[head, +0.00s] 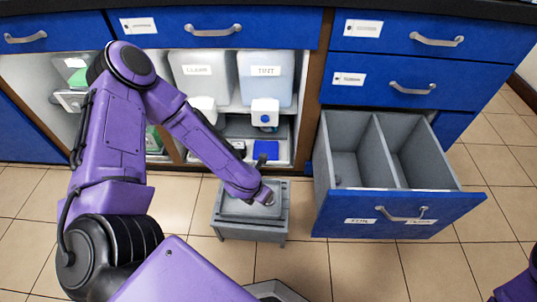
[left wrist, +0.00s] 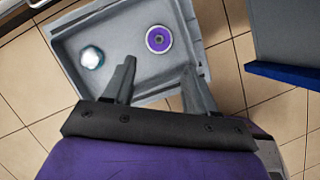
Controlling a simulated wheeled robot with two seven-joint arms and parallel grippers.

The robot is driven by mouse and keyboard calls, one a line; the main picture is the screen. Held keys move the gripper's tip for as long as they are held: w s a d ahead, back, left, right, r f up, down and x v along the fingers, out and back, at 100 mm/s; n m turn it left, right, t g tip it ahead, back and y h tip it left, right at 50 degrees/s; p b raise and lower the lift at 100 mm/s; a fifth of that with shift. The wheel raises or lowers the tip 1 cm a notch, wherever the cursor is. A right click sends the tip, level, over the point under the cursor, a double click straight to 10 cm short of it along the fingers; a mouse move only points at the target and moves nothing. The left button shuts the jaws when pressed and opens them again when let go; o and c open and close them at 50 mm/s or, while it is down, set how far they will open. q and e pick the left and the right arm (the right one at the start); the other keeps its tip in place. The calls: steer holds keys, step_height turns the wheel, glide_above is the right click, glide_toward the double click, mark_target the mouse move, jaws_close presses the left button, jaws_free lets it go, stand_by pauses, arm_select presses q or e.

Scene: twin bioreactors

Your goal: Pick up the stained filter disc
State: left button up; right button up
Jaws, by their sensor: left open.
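In the head view my left gripper (head: 266,197) is above the grey tray stand (head: 250,232) and hides the discs. My right gripper is not in view.
An open drawer (head: 400,215) with two empty-looking grey compartments juts out to the right of the stand. Behind is a blue cabinet (head: 215,28) with two containers, labelled CLEAR (head: 200,72) and TINT (head: 264,74). Tiled floor (head: 300,265) lies clear between stand and drawer.

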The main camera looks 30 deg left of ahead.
arm_select(q)
steer(key=shift+n, duration=0.3)
steer(key=b+x, duration=0.2)
steer(key=x, duration=0.3)
steer(key=shift+w+f, duration=0.2)
steer(key=b+x, duration=0.3)
steer(key=x, duration=0.2)
steer(key=shift+r, duration=0.1)
steer(key=shift+w+a+r, duration=0.1)
steer(key=c, duration=0.6)
